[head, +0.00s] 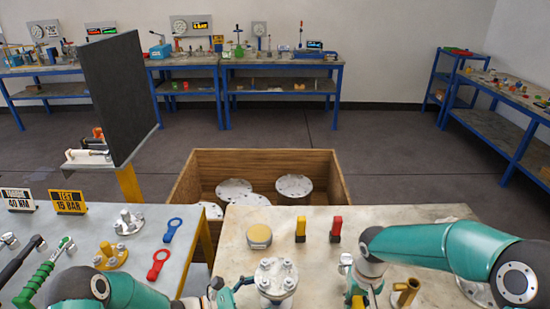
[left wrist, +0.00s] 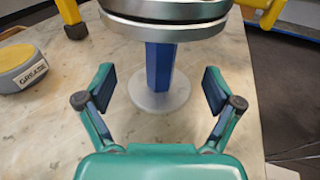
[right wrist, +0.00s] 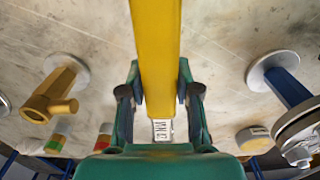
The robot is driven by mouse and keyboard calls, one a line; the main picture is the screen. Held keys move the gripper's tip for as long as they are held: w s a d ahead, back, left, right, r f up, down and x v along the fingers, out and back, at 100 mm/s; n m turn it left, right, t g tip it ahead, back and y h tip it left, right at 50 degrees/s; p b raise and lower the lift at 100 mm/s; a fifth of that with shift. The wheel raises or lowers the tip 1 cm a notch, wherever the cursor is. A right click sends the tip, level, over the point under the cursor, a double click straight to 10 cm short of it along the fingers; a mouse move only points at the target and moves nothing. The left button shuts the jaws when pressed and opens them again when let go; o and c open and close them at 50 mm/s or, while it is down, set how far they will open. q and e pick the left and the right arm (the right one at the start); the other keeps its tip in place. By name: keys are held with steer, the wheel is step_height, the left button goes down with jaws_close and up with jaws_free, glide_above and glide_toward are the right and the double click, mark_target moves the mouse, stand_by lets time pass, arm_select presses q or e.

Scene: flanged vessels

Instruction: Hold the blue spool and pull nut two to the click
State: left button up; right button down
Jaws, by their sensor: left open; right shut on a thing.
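The blue spool stands upright on the light table; its blue post (left wrist: 160,65) rises from a round grey foot in the left wrist view. Its bolted grey flange top (head: 275,279) shows in the head view. My left gripper (left wrist: 160,85) is open, with its fingers apart on either side of the post's line, short of it and not touching. My right gripper (right wrist: 160,95) is shut on a yellow bar (right wrist: 158,45), likely a tool handle, right of the spool. The blue spool also shows at the right in the right wrist view (right wrist: 289,88). Which nut is number two cannot be told.
A brass fitting (head: 405,291) stands to the right. A wooden crate (head: 262,160) with grey discs lies beyond the table.

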arm_select(q)
steer(key=shift+b+x, duration=0.55)
steer(key=shift+x, duration=1.2)
steer(key=c, duration=1.6)
